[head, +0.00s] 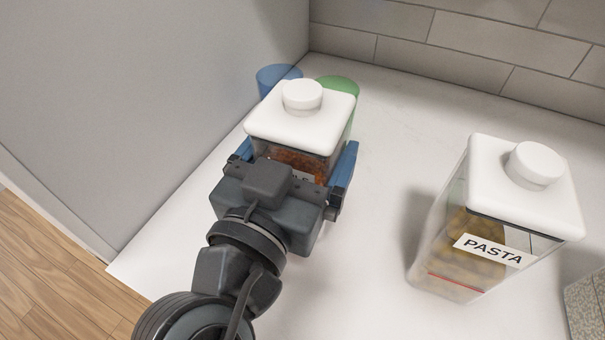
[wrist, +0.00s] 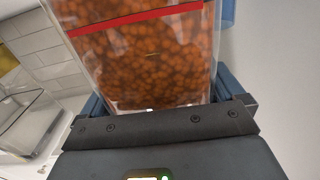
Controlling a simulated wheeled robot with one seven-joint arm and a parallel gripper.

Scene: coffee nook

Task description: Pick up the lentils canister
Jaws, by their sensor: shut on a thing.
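The lentils canister (head: 318,108) is a clear square container with a white lid, a round white knob and orange-brown contents. Its label is mostly hidden behind my gripper. My gripper (head: 296,156) has its blue fingers on either side of the canister and is shut on it. In the wrist view the canister (wrist: 150,55) fills the space between the fingers, with a red band across it. The canister looks upright. Its base is hidden in the head view, so I cannot tell whether it touches the counter.
A pasta canister (head: 500,215) with a white lid stands to the right on the white counter (head: 385,230). A blue cup (head: 275,75) and a green cup (head: 345,85) stand behind the held canister. A grey panel (head: 150,100) rises at the left. A speckled block (head: 588,305) is at the lower right.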

